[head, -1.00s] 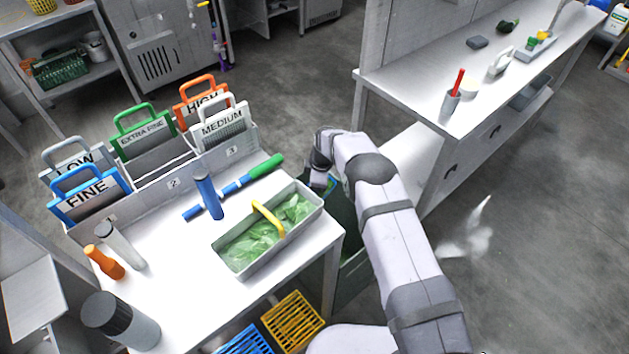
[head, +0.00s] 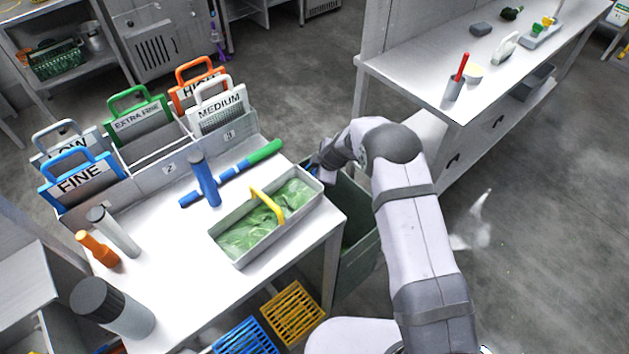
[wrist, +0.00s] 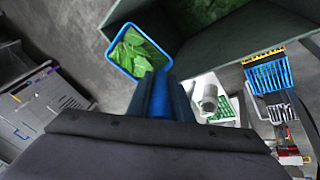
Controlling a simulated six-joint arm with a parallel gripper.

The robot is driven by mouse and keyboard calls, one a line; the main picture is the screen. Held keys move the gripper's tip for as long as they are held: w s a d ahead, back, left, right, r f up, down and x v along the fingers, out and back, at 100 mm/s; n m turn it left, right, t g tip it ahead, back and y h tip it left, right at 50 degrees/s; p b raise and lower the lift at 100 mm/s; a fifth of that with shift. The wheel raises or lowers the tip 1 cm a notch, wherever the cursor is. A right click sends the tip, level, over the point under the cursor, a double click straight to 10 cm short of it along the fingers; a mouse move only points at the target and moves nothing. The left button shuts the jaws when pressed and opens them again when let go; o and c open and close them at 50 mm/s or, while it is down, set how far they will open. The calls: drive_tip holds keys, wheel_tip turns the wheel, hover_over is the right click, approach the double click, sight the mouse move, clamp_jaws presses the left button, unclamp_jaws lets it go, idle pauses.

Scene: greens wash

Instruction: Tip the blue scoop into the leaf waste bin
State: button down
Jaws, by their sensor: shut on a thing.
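The blue scoop (wrist: 112,58) shows in the wrist view with green leaves (wrist: 138,50) in its pan. My gripper (wrist: 163,98) is shut on the scoop's blue handle. The leaf waste bin is the dark green, open-topped bin (head: 360,235) below my arm, beside the table's right end. In the wrist view the bin's wall (wrist: 235,40) is just right of the scoop, and more leaves show inside the bin. In the head view my wrist is over the bin's far left side and hides most of the scoop. I cannot tell how far the scoop is tilted.
The white table (head: 165,265) holds a grey tray (head: 240,262) of greens with a yellow handle, close to my wrist. A blue-and-green stick and several bottles stand or lie there too. Blue (head: 248,338) and yellow (head: 292,312) baskets are below. Another bench (head: 420,85) stands right.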

drive_tip(key=shift+f+t+y+b, duration=0.2)
drive_tip(key=shift+t+y+b, duration=0.45)
drive_tip(key=shift+b, duration=4.7)
drive_tip(key=shift+f+t+y+b, duration=0.15)
drive_tip(key=shift+t+y+b, duration=0.5)
drive_tip(key=shift+b, duration=4.7)
drive_tip(key=t+y+b, duration=0.1)
drive_tip(key=b, duration=0.9)
drive_tip(key=shift+f+t+y+b, duration=0.1)
drive_tip(key=shift+t+y+b, duration=0.3)
drive_tip(key=t+y+b, duration=0.1)
drive_tip(key=b, duration=1)
drive_tip(key=t+y+b, duration=0.2)
drive_tip(key=b, duration=1)
drive_tip(key=shift+w+a+f, duration=0.1)
drive_tip(key=shift+w+a, duration=0.05)
drive_tip(key=shift+w, duration=0.05)
drive_tip(key=shift+b, duration=1.2)
drive_tip(key=shift+r+t+y+b, duration=0.3)
drive_tip(key=shift+b, duration=0.45)
drive_tip(key=shift+a+f+b, duration=0.1)
drive_tip(key=shift+f+b, duration=0.2)
drive_tip(key=shift+b, duration=0.95)
drive_tip(key=b, duration=0.3)
drive_tip(key=shift+r, duration=0.1)
drive_tip(key=shift+r, duration=0.25)
drive_tip(key=p, duration=0.2)
drive_tip(key=shift+r+p, duration=0.2)
drive_tip(key=shift+p, duration=0.15)
